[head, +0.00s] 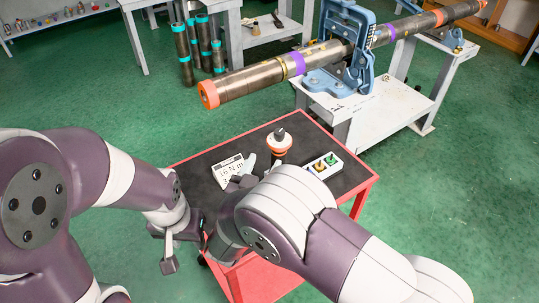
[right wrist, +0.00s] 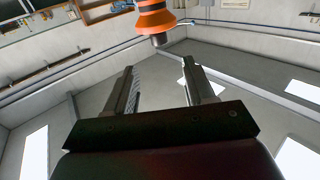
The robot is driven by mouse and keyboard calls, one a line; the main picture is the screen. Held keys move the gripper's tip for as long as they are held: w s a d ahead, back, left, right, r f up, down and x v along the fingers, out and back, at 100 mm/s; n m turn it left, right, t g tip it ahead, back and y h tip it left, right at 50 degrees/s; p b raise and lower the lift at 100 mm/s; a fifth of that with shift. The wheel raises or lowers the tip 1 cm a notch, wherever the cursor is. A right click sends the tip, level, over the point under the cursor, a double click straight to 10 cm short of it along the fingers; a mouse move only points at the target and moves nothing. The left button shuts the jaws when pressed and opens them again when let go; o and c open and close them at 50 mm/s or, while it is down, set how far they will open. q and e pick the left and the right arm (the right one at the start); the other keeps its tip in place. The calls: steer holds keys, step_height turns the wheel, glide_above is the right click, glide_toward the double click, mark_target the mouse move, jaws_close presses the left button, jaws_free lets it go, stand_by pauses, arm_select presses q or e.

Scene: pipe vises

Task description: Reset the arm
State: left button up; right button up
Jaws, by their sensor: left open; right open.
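My left gripper (head: 184,256) hangs at the left, in front of the red cart's near left corner. It is open with nothing visible between its fingers. My right gripper (head: 244,174) is above the cart's dark top, partly hidden by my right forearm. In the right wrist view its two fingers (right wrist: 160,92) stand wide apart with nothing between them. An orange-and-white piece with a dark tip (head: 279,142) stands on the cart just beyond it. An orange part with a dark tip (right wrist: 156,22) also shows beyond the fingers in the right wrist view.
The red cart (head: 350,196) holds a white display block (head: 227,168) close to my right gripper and a box with coloured buttons (head: 326,165). Behind, a long pipe (head: 252,80) rests in a blue vise (head: 358,62). Green floor is clear at the right.

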steer(key=shift+s, duration=0.2)
stand_by(0.3)
steer(key=s+a+f+n+g+y, duration=0.3)
steer(key=f+g+y, duration=0.1)
steer(key=f, duration=0.1)
steer(key=s+a+f+n+g+y, duration=0.2)
steer(key=a+f+g+y, duration=0.15)
steer(key=f, duration=0.25)
steer(key=s+d+r+g, duration=0.2)
steer(key=s+d, duration=0.1)
steer(key=d, duration=0.6)
steer(key=s+d+r+m+g+h, duration=0.1)
steer(key=s+d+r+g, duration=0.1)
steer(key=d, duration=0.8)
steer(key=s+d+r+g+h, duration=0.1)
steer(key=s+d+r+g, duration=0.2)
steer(key=s+d, duration=0.3)
steer(key=shift+d+g, duration=0.65)
steer(key=shift+d, duration=1.15)
